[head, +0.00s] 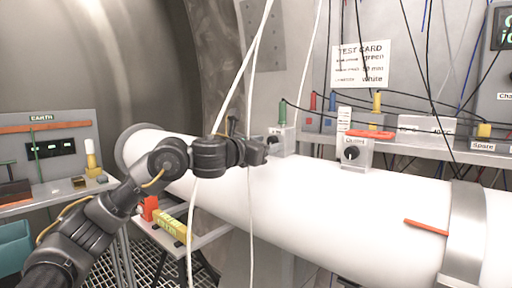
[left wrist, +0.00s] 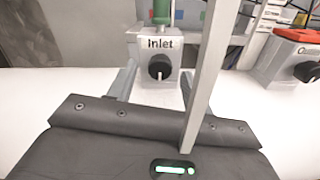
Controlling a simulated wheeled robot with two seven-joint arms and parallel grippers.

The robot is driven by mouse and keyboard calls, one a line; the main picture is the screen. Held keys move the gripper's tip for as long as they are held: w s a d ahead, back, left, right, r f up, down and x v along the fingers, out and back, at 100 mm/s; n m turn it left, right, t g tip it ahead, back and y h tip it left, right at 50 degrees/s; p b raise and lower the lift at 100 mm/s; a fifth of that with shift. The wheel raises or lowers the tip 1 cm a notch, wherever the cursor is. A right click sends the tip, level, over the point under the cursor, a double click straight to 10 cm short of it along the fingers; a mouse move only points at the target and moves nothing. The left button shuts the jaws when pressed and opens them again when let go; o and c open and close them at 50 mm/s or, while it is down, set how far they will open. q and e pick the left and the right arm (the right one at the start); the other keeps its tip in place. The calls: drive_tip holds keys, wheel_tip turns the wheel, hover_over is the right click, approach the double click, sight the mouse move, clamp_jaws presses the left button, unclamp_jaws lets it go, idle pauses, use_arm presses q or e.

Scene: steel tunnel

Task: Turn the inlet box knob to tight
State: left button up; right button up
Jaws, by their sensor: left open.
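The inlet box (head: 287,143) is a small grey box on top of the white pipe, partly hidden behind my left gripper (head: 260,151) in the head view. In the left wrist view the inlet box (left wrist: 143,54) carries an "Inlet" label, a green part on top and a round black knob (left wrist: 160,67). A pale mark on the knob points down. My left gripper is open, its two fingers reaching toward the box on either side of the knob, which appears between them. I cannot tell whether they touch it. My right gripper is not in view.
The white pipe (head: 310,200) runs across the scene. A second knob box (head: 356,161) with a red top stands to the right. White cables (head: 250,55) hang near my left arm, and a pale strip (left wrist: 209,70) crosses the wrist view. A shelf lies behind.

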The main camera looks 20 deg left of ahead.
use_arm(q)
drive_tip(key=v, duration=1)
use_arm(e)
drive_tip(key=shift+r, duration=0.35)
use_arm(q)
drive_tip(key=shift+s, duration=0.1)
